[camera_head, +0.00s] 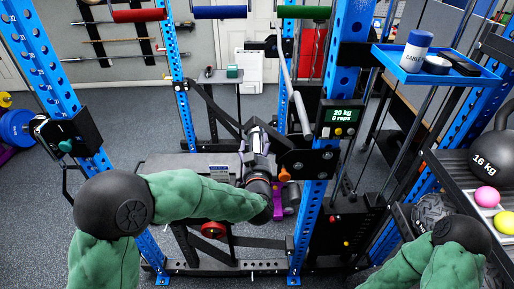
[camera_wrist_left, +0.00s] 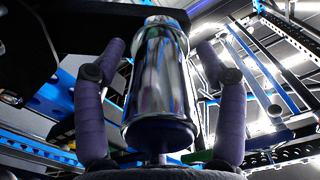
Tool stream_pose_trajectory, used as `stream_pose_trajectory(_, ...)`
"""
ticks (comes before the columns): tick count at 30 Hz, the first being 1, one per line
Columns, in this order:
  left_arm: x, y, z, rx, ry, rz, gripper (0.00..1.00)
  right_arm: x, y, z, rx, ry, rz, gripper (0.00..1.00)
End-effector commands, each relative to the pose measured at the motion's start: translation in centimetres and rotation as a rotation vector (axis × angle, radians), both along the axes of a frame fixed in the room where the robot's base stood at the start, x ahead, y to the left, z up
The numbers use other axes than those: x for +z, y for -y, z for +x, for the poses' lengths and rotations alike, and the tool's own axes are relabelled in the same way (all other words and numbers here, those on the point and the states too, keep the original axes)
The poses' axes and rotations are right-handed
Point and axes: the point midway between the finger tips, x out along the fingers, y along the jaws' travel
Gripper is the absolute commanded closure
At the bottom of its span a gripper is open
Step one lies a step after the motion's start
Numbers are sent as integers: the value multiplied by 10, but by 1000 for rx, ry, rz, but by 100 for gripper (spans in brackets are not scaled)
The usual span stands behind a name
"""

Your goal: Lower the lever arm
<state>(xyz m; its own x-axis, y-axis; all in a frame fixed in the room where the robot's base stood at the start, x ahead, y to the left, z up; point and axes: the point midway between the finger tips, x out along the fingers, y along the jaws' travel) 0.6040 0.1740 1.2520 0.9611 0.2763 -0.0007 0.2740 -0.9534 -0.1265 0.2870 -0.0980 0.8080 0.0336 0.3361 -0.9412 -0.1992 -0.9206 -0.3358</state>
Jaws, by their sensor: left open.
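The black arm bracket (camera_head: 307,163) is mounted on the blue front upright, with a pale curved bar (camera_head: 291,85) rising above it. I cannot tell for sure which of these parts belongs to the lever arm. My left gripper (camera_head: 257,145) is beside the bracket, partly hidden by its own wrist. In the left wrist view, a shiny chrome cylinder (camera_wrist_left: 160,80) with a dark end cap lies between the purple fingers of the left gripper (camera_wrist_left: 165,60). The fingers are spread, with visible gaps on both sides. My right gripper is outside the view.
A display reading 20 kg and 0 reps (camera_head: 341,115) is on the upright. A blue tray (camera_head: 428,74) with small items is at upper right. A kettlebell (camera_head: 490,150) stands on the right rack. Blue uprights (camera_head: 50,70) and a grey bench (camera_head: 190,165) surround my left arm.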

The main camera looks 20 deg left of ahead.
Motion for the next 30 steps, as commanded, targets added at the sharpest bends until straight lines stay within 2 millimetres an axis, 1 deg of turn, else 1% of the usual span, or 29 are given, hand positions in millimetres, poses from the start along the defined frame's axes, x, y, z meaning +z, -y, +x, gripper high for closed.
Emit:
stream_pose_trajectory(5,0,0,0,0,0,0,28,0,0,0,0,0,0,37)
stream_pose_trajectory(6,0,0,0,0,0,0,34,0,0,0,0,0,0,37)
stream_pose_trajectory(8,0,0,0,0,1,0,51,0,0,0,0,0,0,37)
stream_pose_trajectory(9,0,0,0,0,1,0,62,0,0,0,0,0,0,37)
stream_pose_trajectory(11,0,0,0,0,1,0,79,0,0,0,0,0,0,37)
stream_pose_trajectory(12,0,0,0,0,1,0,91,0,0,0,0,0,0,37)
stream_pose_trajectory(13,0,0,0,0,1,0,99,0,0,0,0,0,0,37)
stream_pose_trajectory(18,0,0,0,1,3,-2,100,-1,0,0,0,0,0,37)
stream_pose_trajectory(30,-8,-6,-2,2,13,-44,100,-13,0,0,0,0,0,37)
